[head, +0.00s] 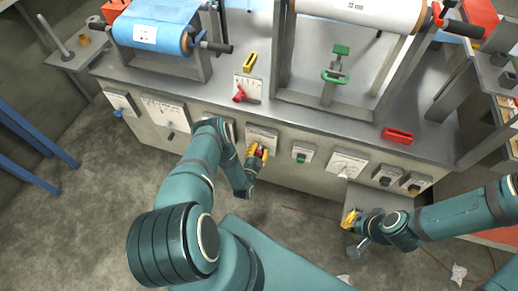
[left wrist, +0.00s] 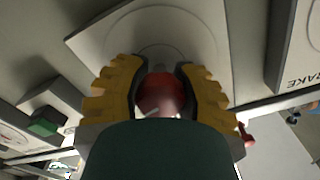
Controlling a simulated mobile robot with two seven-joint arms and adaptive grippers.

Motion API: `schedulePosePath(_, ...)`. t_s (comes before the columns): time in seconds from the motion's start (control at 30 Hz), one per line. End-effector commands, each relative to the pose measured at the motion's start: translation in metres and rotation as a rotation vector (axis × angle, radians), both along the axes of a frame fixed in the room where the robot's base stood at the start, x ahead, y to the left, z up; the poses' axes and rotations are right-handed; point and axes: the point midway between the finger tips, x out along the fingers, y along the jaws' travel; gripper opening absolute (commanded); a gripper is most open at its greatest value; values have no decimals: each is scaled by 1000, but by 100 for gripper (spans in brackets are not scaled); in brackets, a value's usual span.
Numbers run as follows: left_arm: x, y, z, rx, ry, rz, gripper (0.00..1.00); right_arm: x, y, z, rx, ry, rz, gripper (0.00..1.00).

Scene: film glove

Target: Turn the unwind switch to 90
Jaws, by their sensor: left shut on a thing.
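A red knob sits on a pale dial plate (head: 262,135) on the front face of the grey machine. My left gripper (head: 258,152) has its yellow fingers around the knob, shut on it. In the left wrist view, the red knob (left wrist: 161,94) sits between the two yellow fingers (left wrist: 160,90), with the round dial markings (left wrist: 165,58) behind it. The dial's lettering is too small or hidden to read, so I cannot tell its setting. My right gripper (head: 350,219) hangs low in front of the machine at the right, apart from the panel; its opening is unclear.
Other panel controls flank the knob: a green button (head: 301,157) and a dial plate (head: 346,164) to the right, and a plate (head: 163,111) to the left. A blue film roll (head: 150,30) and a white roll (head: 370,10) are on top. A red handle (head: 397,135) lies near the edge.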

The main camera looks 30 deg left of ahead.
Motion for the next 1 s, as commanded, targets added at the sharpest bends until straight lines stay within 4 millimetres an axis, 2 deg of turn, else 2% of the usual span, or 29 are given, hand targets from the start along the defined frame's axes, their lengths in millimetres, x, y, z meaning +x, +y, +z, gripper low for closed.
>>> schedulePosePath(0.4,-2,-1,-2,255,66,0,0,-1,0,4,0,2,1,0)
schedulePosePath(1.0,-3,0,-3,323,86,1,0,-1,0,4,0,2,1,0)
